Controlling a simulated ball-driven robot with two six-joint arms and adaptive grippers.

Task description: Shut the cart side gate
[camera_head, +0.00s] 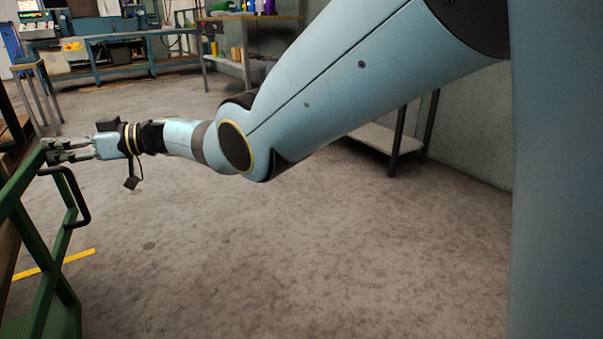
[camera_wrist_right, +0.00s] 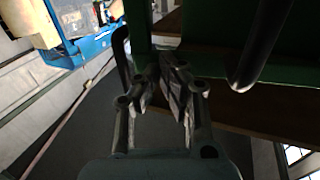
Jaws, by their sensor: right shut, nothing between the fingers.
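The cart's green side gate (camera_head: 57,274) stands at the left edge of the head view, partly cut off. A black bar handle (camera_head: 82,205) juts from its near side. My right gripper (camera_head: 48,150) is shut and empty, its fingertips at the gate's upper corner; I cannot tell whether they touch. In the right wrist view the gripper (camera_wrist_right: 172,92) is in front of the dark green gate (camera_wrist_right: 212,62), with a curved black handle (camera_wrist_right: 262,48) to its right. How far the gate stands open is not clear. My left gripper is not in view.
A yellow floor line (camera_head: 70,258) runs by the gate. Blue workbenches (camera_head: 120,52) and a shelf table (camera_head: 240,58) stand at the back. A low rack (camera_head: 385,138) stands by the right wall. The middle floor is clear.

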